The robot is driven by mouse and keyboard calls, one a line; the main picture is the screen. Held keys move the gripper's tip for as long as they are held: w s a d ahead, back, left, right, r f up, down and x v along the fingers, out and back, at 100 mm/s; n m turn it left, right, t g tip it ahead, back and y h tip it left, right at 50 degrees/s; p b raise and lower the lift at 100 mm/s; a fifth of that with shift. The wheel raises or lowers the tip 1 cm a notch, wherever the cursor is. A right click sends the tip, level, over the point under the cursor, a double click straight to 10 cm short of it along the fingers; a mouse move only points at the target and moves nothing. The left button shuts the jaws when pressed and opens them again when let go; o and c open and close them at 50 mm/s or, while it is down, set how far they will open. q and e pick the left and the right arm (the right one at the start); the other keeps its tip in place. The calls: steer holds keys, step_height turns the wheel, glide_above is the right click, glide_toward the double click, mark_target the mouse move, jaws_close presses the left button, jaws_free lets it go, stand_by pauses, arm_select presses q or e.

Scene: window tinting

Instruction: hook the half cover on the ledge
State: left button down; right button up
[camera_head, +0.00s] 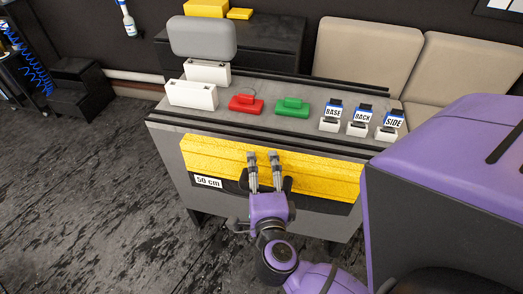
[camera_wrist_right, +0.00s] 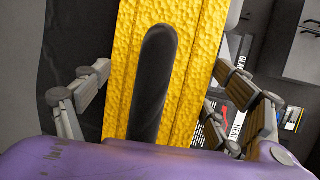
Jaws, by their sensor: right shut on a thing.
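The half cover appears to be the yellow textured panel (camera_head: 215,156), upright against the front of the grey bench, with a dark lower strip and a "50 cm" label (camera_head: 208,182). My right gripper (camera_head: 263,160) is shut on it at its front. In the right wrist view the yellow panel (camera_wrist_right: 195,75) fills the middle, with a black rounded handle (camera_wrist_right: 155,80) between my fingers. The ledge seems to be the dark rail (camera_head: 240,126) along the bench's front top edge, just above the panel. I cannot tell whether the panel hooks over it. My left gripper is out of view.
On the bench top stand white holders (camera_head: 193,94), a red block (camera_head: 246,104), a green block (camera_head: 291,107) and small stands labelled BASE (camera_head: 332,112), BACK (camera_head: 362,118) and SIDE (camera_head: 393,122). Beige seats (camera_head: 365,60) stand behind.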

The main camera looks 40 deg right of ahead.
steer(key=s+a, duration=0.6)
steer(key=a, duration=0.1)
steer(key=shift+s, duration=0.2)
stand_by(0.5)
steer(key=shift+a, duration=0.1)
